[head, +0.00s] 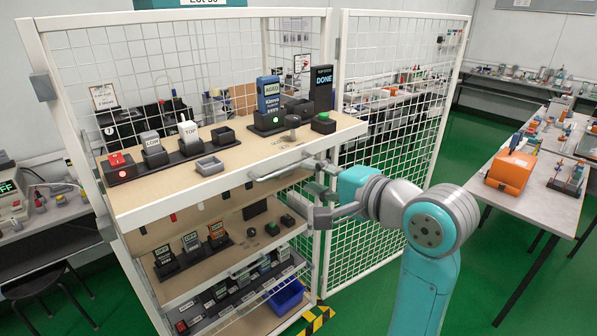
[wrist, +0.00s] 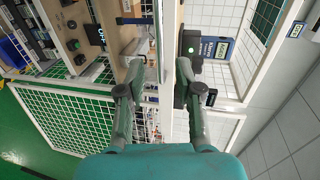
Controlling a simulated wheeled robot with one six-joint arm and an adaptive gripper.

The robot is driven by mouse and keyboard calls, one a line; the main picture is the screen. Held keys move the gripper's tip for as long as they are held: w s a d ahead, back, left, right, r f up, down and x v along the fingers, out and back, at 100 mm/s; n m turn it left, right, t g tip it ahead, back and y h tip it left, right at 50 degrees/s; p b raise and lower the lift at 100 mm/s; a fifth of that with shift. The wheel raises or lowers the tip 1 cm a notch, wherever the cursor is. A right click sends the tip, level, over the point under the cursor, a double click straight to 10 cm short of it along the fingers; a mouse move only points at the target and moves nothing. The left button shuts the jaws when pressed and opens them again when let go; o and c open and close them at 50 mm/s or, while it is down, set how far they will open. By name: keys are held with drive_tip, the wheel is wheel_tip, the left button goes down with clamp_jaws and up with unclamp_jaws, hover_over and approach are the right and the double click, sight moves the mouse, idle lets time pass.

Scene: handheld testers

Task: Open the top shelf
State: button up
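The top shelf (head: 245,180) is a pale wooden board with a white front edge, in the left half of the head view. In the wrist view, my gripper (wrist: 157,78) is open, and the white shelf edge (wrist: 162,45) runs up the picture in the space between the fingers. I cannot tell whether either finger touches the handle.
The top shelf carries several handheld testers, among them a blue one (head: 268,93), and a small grey tray (head: 209,165). Lower shelves hold more devices and a blue bin (head: 285,297). A white mesh panel (head: 395,120) stands behind my arm. Green floor is free toward the right table (head: 535,200).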

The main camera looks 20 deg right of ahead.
drive_tip(key=shift+v, duration=1.95)
drive_tip(key=shift+f, duration=0.1)
drive_tip(key=s+a+f+n+h, duration=0.1)
drive_tip(key=s+f, duration=0.2)
drive_tip(key=f, duration=0.6)
drive_tip(key=s+a+f+n+h, duration=0.15)
drive_tip(key=s+f, duration=0.25)
drive_tip(key=f, duration=0.6)
drive_tip(key=s+f+n+h, duration=0.1)
drive_tip(key=s+f+h, duration=0.15)
drive_tip(key=f, duration=0.65)
drive_tip(key=s+a+f+n, duration=0.1)
drive_tip(key=s+f+n, duration=0.1)
drive_tip(key=s, duration=0.7)
drive_tip(key=s+f+n, duration=0.2)
drive_tip(key=s+n, duration=0.3)
drive_tip(key=s, duration=0.5)
drive_tip(key=s+a+f+n, duration=0.1)
drive_tip(key=s+n, duration=0.3)
drive_tip(key=s, duration=0.5)
drive_tip(key=shift+s+a+f, duration=0.3)
drive_tip(key=shift+s+f, duration=0.05)
drive_tip(key=shift+f, duration=0.3)
